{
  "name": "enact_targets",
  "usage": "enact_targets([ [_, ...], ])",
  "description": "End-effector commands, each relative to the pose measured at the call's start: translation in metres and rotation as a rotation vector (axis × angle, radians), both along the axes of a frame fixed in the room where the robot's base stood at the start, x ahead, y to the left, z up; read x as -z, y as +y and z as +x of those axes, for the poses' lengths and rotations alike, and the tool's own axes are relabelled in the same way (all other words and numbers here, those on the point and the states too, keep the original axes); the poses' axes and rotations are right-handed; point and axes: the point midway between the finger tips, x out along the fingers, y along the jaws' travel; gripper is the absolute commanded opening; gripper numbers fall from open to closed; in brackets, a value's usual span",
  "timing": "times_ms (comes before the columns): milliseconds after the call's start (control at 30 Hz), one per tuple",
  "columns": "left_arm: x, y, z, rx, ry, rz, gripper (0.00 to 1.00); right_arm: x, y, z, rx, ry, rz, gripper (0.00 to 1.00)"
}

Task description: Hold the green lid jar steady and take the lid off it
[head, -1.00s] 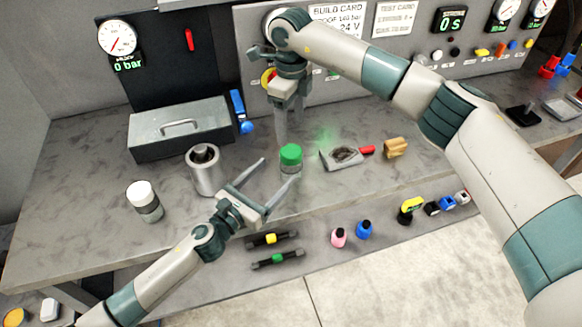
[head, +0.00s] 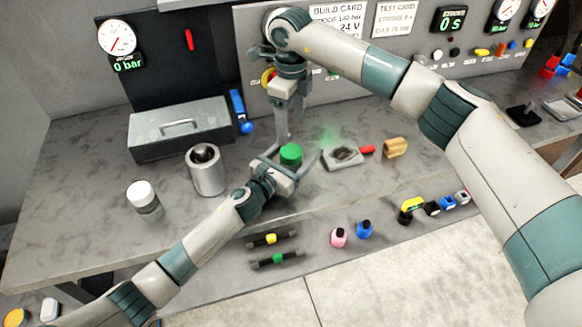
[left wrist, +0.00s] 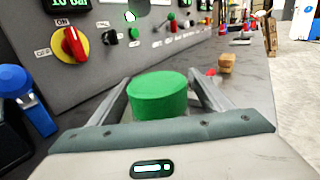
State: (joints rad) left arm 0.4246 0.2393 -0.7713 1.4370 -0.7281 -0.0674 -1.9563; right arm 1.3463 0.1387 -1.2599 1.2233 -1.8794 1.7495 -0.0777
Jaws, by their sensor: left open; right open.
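The green lid jar stands upright on the bench, its green lid (head: 290,153) on top; its body is mostly hidden by my left gripper. The lid also shows large in the left wrist view (left wrist: 158,96), between the two fingers. My left gripper (head: 297,156) is open, with a finger on each side of the jar; I cannot tell whether either touches it. My right gripper (head: 283,128) is open and points down, above and just behind the jar, apart from the lid.
A metal cylinder (head: 207,176) and a white-lidded jar (head: 143,196) stand to the left. A grey toolbox (head: 180,133) is behind them. A grey tray with a red handle (head: 342,159) and a tan block (head: 396,147) lie to the right.

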Motion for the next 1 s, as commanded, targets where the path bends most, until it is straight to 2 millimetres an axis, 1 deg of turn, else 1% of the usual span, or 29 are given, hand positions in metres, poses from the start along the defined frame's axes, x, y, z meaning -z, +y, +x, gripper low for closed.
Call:
enact_targets([
  [233, 0.0001, 0.0001, 0.0003, 0.0, 0.0, 0.0, 0.72, 0.0, 0.0001, 0.0, 0.0, 0.0, 0.0, 0.62],
  [267, 0.0, 0.0001, 0.0003, 0.0, 0.0, 0.0, 0.68, 0.0, 0.0001, 0.0, 0.0, 0.0, 0.0, 0.62],
  [300, 0.0, 0.0002, 0.0004, 0.0, 0.0, 0.0, 0.58, 0.0, 0.0001, 0.0, 0.0, 0.0, 0.0, 0.62],
  [467, 0.0001, 0.0003, 0.0003, 0.0, 0.0, 0.0, 0.2, 0.0, 0.0001, 0.0, 0.0, 0.0, 0.0, 0.62],
  [500, 0.0001, 0.0003, 0.0003, 0.0, 0.0, 0.0, 0.1, 0.0, 0.0001, 0.0, 0.0, 0.0, 0.0, 0.62],
  [533, 0.0002, 0.0003, 0.0002, 0.0, 0.0, 0.0, 0.03, 0.0, 0.0001, 0.0, 0.0, 0.0, 0.0, 0.62],
  [567, 0.0002, 0.0004, 0.0003, 0.0, 0.0, 0.0, 0.0, 0.0, 0.0001, 0.0, 0.0, 0.0, 0.0, 0.62],
  [767, 0.0002, 0.0003, 0.0002, 0.0, 0.0, 0.0, 0.0, -0.0002, 0.0001, 0.0, 0.036, 0.0, 0.0, 0.62],
  [867, 0.0002, 0.0005, 0.0002, 0.0, 0.0, 0.0, 0.0, -0.0005, 0.0001, 0.0, 0.092, 0.0, 0.0, 0.62],
  [1000, 0.0003, 0.0005, 0.0002, 0.0, 0.0, 0.0, 0.0, -0.0009, 0.0001, 0.0, 0.222, -0.001, 0.0, 0.62],
])
